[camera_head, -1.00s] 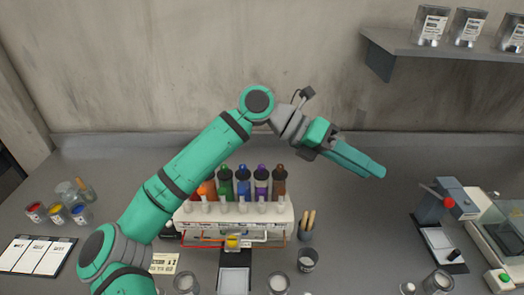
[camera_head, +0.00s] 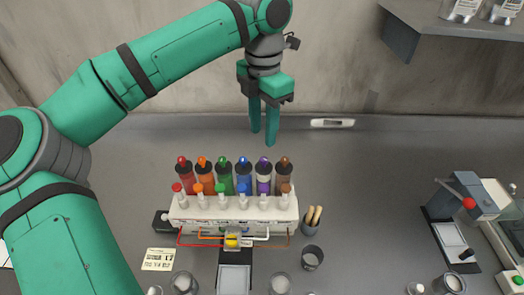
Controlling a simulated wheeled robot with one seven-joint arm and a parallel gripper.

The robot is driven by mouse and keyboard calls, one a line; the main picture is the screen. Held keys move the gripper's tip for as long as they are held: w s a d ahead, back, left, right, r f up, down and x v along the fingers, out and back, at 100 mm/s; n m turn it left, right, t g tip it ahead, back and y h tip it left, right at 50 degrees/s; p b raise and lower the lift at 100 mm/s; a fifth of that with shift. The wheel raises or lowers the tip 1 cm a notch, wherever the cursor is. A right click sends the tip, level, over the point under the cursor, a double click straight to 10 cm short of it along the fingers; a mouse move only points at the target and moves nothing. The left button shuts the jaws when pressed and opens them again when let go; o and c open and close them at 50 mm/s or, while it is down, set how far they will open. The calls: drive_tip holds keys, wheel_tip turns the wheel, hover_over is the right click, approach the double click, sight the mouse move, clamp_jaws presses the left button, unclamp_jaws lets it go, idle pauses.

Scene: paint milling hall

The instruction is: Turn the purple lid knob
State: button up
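The purple paint bottle (camera_head: 264,180) stands in the white dispenser rack (camera_head: 236,226), between the blue and brown bottles. Its purple lid knob (camera_head: 264,160) is a small domed cap on top. My gripper (camera_head: 263,138) points down with its two green fingers apart and empty. In the picture the fingertips are just above the purple and blue knobs; they are not seen touching either. I cannot tell their exact height or depth.
A red (camera_head: 183,178), an orange (camera_head: 205,178), a green (camera_head: 225,178), a blue (camera_head: 244,178) and a brown bottle (camera_head: 284,178) share the rack. A cup of wooden sticks (camera_head: 311,220) stands to its right. A shelf (camera_head: 450,24) juts out at the upper right.

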sight(264, 159)
drive_tip(key=f, duration=0.7)
drive_tip(key=shift+s+d, duration=0.1)
drive_tip(key=shift+s, duration=0.1)
drive_tip(key=shift+w+f, duration=0.1)
drive_tip(key=shift+f, duration=0.6)
clamp_jaws()
